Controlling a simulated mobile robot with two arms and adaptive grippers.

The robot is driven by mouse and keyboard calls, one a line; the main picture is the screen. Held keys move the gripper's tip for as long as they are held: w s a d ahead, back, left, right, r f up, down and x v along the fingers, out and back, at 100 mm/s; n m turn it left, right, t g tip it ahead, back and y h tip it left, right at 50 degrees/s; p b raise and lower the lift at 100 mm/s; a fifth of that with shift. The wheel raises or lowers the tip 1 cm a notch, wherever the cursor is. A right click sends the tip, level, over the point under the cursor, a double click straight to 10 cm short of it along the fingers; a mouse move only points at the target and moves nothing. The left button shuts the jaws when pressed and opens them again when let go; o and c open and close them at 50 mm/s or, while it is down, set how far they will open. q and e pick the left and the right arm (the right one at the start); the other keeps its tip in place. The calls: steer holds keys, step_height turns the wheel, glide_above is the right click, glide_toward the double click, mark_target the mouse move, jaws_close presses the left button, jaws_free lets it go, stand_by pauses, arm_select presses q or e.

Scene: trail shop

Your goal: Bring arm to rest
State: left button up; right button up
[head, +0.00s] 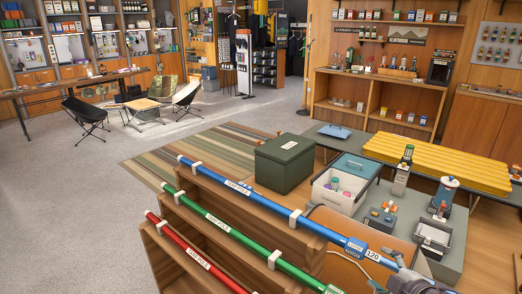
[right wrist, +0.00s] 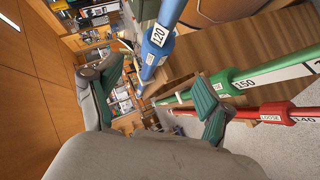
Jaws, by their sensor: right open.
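My right gripper (head: 384,278) shows at the bottom right of the head view, close to the near end of the blue pole (head: 257,201). In the right wrist view its two green-padded fingers (right wrist: 160,95) are spread wide. The blue pole (right wrist: 159,38) shows beyond the gap between them, and nothing appears gripped. My left gripper is not in view.
The blue, green (head: 217,224) and red (head: 188,248) poles lie in white clips on a wooden rack. A dark green box (head: 284,163), a white cooler (head: 338,193) and a yellow folded mat (head: 437,160) stand beyond. Open carpet lies at left.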

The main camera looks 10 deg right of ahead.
steer(key=s+a+f+m+g, duration=0.55)
steer(key=s+a, duration=0.35)
steer(key=s, duration=0.2)
steer(key=s+a+f+m+g, duration=0.5)
steer(key=s+a, duration=0.3)
steer(key=s, duration=0.4)
step_height(320, 180, down, 28)
steer(key=s, duration=0.2)
steer(key=s+d+f+g, duration=0.1)
steer(key=s+d+f, duration=0.1)
steer(key=s+f, duration=1.4)
steer(key=shift+d+b, duration=0.25)
steer(key=shift+b, duration=0.1)
